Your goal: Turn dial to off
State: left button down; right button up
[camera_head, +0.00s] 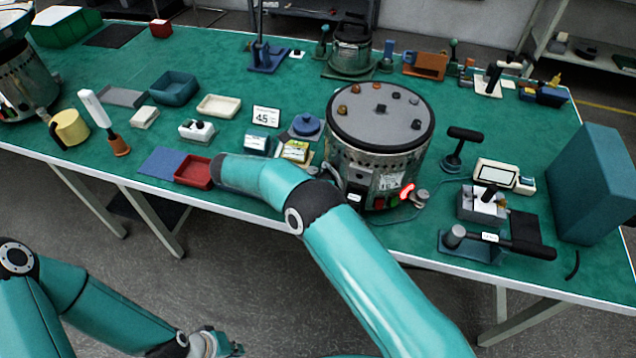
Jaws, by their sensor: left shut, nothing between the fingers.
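A round metal drum machine (345,160) with a grey top stands at the table's front, right of centre. Its front has a white label (389,181), a glowing red part (407,191) and a small grey knob-like part (420,196) beside it. I cannot tell for sure which part is the dial, and no off mark is readable. My left gripper (228,346) is low at the bottom, in front of the table and well away from the drum. It is shut and empty.
The green table (90,80) is crowded. A red tray (194,171) lies by my right arm's far bend. A black-handled lever device (500,245), a grey box (482,205) and a large teal block (595,185) stand at right. Open floor lies before the table.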

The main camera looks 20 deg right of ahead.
aim_at(334, 156)
jog(key=shift+w+r, duration=0.15)
jog(key=shift+w, duration=0.05)
jog(key=o, duration=1.2)
jog(key=shift+c, duration=0.2)
notch_tip(334, 156, up, 10)
jog(key=shift+f, duration=0.15)
